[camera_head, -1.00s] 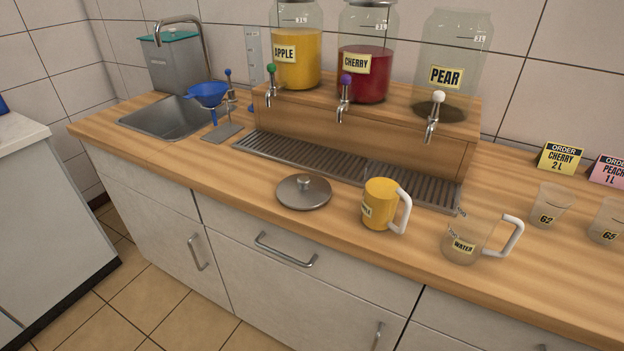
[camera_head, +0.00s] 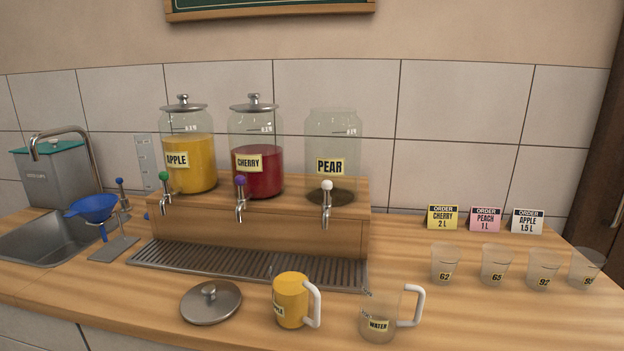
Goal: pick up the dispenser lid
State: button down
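The dispenser lid (camera_head: 211,302) is a round grey metal disc with a small knob on top. It lies flat, knob up, on the wooden counter in front of the drip tray and left of the yellow apple pitcher (camera_head: 290,299). The pear dispenser (camera_head: 333,140) has no lid on it and looks nearly empty. The apple dispenser (camera_head: 190,160) and the cherry dispenser (camera_head: 256,168) both have metal lids on. My gripper is not in view.
A clear water pitcher (camera_head: 379,319) stands right of the apple pitcher. The slatted drip tray (camera_head: 245,264) is behind the lid. Several clear cups and order cards (camera_head: 442,217) stand at right. A sink (camera_head: 45,238) and blue funnel (camera_head: 92,207) are at left.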

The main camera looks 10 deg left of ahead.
aim_at(211, 302)
jog(key=i+l+u, duration=0.1)
jog(key=i, duration=0.8)
